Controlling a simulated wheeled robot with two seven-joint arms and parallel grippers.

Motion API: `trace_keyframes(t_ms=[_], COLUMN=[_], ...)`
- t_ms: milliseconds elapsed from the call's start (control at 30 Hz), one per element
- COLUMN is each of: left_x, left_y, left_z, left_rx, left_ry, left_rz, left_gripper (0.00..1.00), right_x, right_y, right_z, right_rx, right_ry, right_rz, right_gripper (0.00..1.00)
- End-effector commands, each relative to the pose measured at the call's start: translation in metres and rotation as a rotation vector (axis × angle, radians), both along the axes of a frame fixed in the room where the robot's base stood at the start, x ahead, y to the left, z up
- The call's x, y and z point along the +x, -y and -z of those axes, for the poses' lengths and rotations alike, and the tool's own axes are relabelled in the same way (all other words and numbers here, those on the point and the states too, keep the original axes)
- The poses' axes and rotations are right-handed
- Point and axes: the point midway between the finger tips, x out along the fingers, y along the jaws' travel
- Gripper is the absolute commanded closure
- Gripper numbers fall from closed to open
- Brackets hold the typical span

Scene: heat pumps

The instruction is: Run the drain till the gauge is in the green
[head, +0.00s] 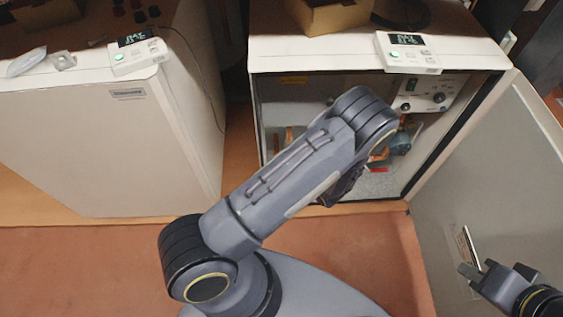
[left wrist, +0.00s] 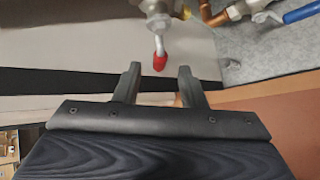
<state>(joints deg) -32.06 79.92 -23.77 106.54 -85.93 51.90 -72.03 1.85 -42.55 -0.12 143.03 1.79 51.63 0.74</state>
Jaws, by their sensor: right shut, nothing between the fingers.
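In the left wrist view, a metal valve (left wrist: 158,20) has a lever with a red tip (left wrist: 159,62), pointing toward my left gripper (left wrist: 158,78). That gripper is open, with the red tip lined up with the gap between its fingers. I cannot tell how deep the tip sits there. A blue valve handle (left wrist: 300,12) on copper pipework shows at the upper right. In the head view my left arm reaches into the open heat pump cabinet (head: 290,105) and hides much of its inside. No gauge can be made out. My right gripper (head: 479,271) is shut and empty at lower right.
The cabinet's open door (head: 480,160) swings out at the right, beside my right gripper. A control panel (head: 427,95) sits inside, upper right. Another closed white cabinet (head: 110,150) stands at left. A display unit (head: 408,52) and a cardboard box (head: 328,15) are on top.

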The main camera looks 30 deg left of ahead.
Motion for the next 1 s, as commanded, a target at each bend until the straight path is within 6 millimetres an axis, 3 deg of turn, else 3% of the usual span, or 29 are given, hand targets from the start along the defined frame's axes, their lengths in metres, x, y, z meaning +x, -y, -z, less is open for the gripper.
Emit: trace_keyframes(t_ms=[267,1000], left_x=[-0.01,-0.01], left_y=[0.021,0.021], left_z=[-0.015,-0.014], left_rx=[-0.001,0.0], left_ry=[-0.001,-0.001], left_rz=[0.001,-0.001], left_gripper=[0.63,0.63], right_x=[0.0,0.0], right_y=[0.0,0.0], right_z=[-0.008,-0.008], right_rx=[0.0,0.0], right_ry=[0.0,0.0], right_rz=[0.0,0.0], right_gripper=[1.0,1.0])
